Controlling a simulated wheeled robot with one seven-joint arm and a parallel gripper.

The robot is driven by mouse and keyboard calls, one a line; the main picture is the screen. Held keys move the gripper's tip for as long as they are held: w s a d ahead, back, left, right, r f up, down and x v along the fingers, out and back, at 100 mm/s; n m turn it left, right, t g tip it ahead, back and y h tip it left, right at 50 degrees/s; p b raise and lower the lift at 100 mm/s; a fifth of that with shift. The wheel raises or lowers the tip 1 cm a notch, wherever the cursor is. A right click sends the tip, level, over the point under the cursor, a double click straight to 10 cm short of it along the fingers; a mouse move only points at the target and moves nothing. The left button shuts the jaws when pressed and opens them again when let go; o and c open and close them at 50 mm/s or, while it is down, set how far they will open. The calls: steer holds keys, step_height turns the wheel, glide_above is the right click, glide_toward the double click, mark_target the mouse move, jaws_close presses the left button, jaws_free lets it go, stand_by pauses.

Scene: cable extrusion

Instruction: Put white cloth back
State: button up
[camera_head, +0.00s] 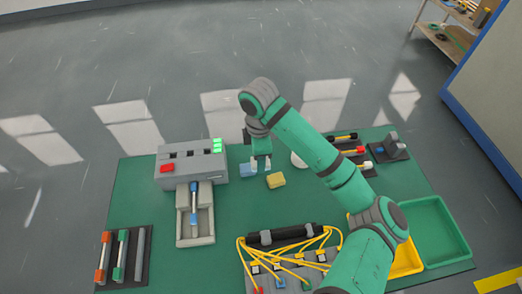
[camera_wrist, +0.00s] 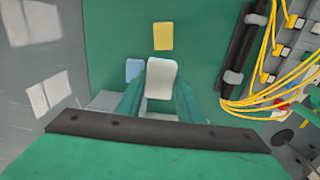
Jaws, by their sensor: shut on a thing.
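The white cloth (camera_wrist: 161,79) is a small pale block between the two fingers of my gripper (camera_wrist: 160,90) in the wrist view. My gripper is shut on it. In the head view my gripper (camera_head: 261,163) points down over the green table, and the white cloth is mostly hidden there. I cannot tell whether the cloth touches the table. A blue cloth (camera_head: 245,169) is close beside my gripper on its left, and it also shows in the wrist view (camera_wrist: 133,68). A yellow cloth (camera_head: 276,180) lies just to the right, apart from my gripper.
A grey machine (camera_head: 192,163) with red and green buttons stands left of my gripper, its tray (camera_head: 197,239) extending forward. A grey block with yellow cables (camera_head: 286,262) is at the front. Yellow (camera_head: 406,262) and green (camera_head: 437,232) bins stand right. My arm hides part of the table.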

steer(key=w+f, duration=0.3)
steer(key=w, duration=0.1)
steer(key=w+d+f, duration=0.1)
steer(key=w+f, duration=0.1)
steer(key=w, duration=0.2)
steer(key=w+d+f, duration=0.1)
steer(key=w+f, duration=0.2)
steer(key=w, duration=0.1)
steer(key=shift+f, duration=0.3)
steer(key=shift+w+f, duration=0.3)
steer(key=shift+f, duration=0.05)
steer(key=shift+d+f, duration=0.1)
steer(key=shift+f, duration=1.55)
steer(key=shift+f, duration=0.15)
steer(key=o, duration=0.9)
steer(key=shift+w, duration=0.1)
steer(key=shift+o, duration=0.2)
